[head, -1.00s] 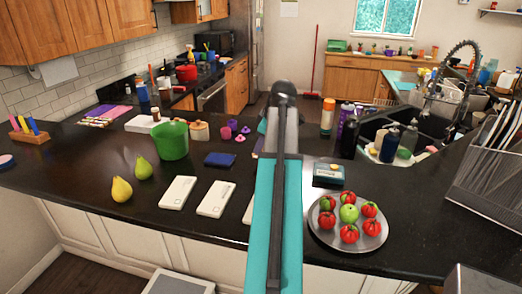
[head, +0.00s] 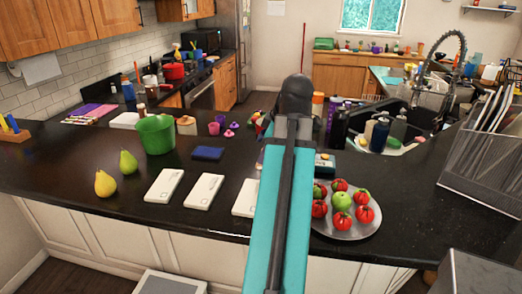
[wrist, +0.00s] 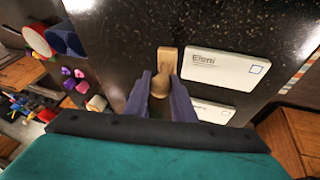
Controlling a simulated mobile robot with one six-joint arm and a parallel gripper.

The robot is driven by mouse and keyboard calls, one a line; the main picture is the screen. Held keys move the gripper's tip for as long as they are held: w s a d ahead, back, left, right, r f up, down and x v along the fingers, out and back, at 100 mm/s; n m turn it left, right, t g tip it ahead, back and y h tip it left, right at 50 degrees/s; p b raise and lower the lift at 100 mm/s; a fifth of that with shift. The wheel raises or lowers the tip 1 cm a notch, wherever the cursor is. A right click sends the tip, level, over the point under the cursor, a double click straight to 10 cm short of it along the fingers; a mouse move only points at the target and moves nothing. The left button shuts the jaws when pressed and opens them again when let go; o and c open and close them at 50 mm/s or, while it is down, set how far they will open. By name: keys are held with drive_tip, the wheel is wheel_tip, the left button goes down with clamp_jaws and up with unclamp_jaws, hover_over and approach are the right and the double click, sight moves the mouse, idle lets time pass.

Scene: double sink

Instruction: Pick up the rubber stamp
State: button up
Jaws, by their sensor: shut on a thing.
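The rubber stamp (wrist: 170,62) shows in the wrist view as a pale wooden block with a round knob handle. My gripper (wrist: 161,84) has its two grey-purple fingers shut on the knob, one on each side. The stamp is beside a white card with writing (wrist: 224,66). I cannot tell whether its base touches the counter. In the head view my arm covers the gripper and the stamp.
The dark counter (head: 110,165) carries several white cards (head: 164,185), two pears (head: 105,184), a green pot (head: 156,134) and a blue pad (head: 208,153). A plate (head: 345,234) of tomatoes and a green apple is right of my arm. A dish rack (head: 490,165) stands far right.

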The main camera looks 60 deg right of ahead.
drive_tip(key=shift+s+a, duration=0.3)
drive_tip(key=shift+s, duration=0.15)
